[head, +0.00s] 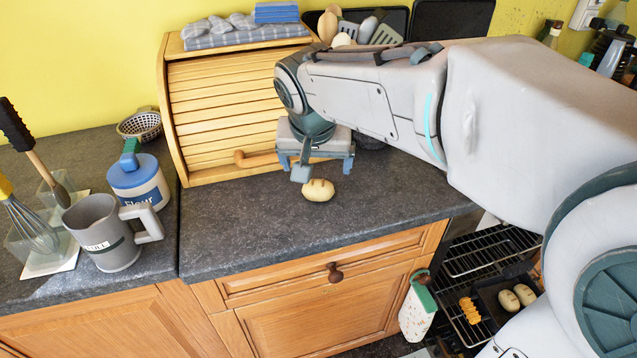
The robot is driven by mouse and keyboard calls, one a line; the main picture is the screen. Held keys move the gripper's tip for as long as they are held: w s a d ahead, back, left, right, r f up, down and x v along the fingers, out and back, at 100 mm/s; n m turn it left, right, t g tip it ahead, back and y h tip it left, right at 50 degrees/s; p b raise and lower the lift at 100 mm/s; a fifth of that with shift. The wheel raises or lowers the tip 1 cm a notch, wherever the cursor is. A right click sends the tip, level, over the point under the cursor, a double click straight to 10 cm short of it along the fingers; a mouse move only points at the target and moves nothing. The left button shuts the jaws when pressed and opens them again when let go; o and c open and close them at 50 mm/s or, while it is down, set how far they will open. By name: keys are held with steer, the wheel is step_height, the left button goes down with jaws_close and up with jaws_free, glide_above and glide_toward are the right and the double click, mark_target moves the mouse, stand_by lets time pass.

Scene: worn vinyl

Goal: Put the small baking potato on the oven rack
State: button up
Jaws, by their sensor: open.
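A small pale potato (318,191) lies on the dark worktop in front of the wooden bread bin. My gripper (317,168) points down just behind and above it, with its jaws apart and nothing seen between them. I cannot tell whether a finger touches the potato. The oven rack (480,250) is at the lower right, below worktop level, partly hidden by my arm. Two more potatoes (509,300) lie in a dark tray (487,294) there.
The roll-front bread bin (215,120) stands close behind my gripper. A flour jar (140,190), a grey jug (103,235) and utensils stand on the left. An orange ridged item (469,310) lies by the tray. The worktop front is clear.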

mark_target(318, 186)
steer(key=x, duration=1.2)
steer(key=c, duration=1.1)
steer(key=shift+c, duration=0.4)
steer(key=shift+r, duration=0.2)
